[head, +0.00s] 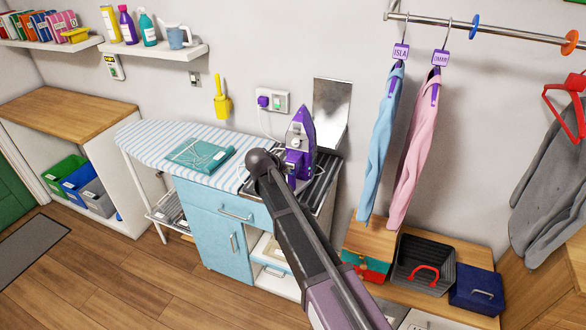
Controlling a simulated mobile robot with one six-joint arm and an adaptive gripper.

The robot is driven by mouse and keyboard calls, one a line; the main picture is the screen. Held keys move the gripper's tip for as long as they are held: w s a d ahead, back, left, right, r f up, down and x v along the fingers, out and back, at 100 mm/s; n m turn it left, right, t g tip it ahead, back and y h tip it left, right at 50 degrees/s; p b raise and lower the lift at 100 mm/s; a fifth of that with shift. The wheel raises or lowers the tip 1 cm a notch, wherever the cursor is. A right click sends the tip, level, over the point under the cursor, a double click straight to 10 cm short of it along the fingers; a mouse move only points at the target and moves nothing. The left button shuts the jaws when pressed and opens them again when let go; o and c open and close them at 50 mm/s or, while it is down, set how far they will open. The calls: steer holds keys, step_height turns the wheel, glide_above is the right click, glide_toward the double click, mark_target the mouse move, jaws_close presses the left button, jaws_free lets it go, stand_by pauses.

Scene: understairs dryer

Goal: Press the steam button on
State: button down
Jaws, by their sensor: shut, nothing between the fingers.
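A purple iron (301,130) stands on its heel, tip up, on a dark ribbed rest (321,181) at the right end of the striped ironing board (165,143). A small pale control shows on the iron, but I cannot make out which part is the steam button or its state. My dark arm reaches up from the bottom, and its rounded joint is just left of the iron's base. My gripper is not distinguishable; the arm hides the area by the iron's lower part. I cannot tell whether anything touches the iron.
A folded teal cloth (200,154) lies on the board. A metal plate (331,112) stands behind the iron. A purple plug (263,101) sits in the wall socket. Blue and pink garments (414,150) hang close on the right. A shelf (153,51) holds bottles above.

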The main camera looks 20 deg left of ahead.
steer(key=shift+w, duration=0.25)
steer(key=shift+w, duration=0.25)
steer(key=shift+w, duration=0.15)
stand_by(0.9)
steer(key=shift+s, duration=0.6)
steer(key=shift+s, duration=0.15)
steer(key=shift+s+a, duration=0.1)
steer(key=shift+s, duration=2.75)
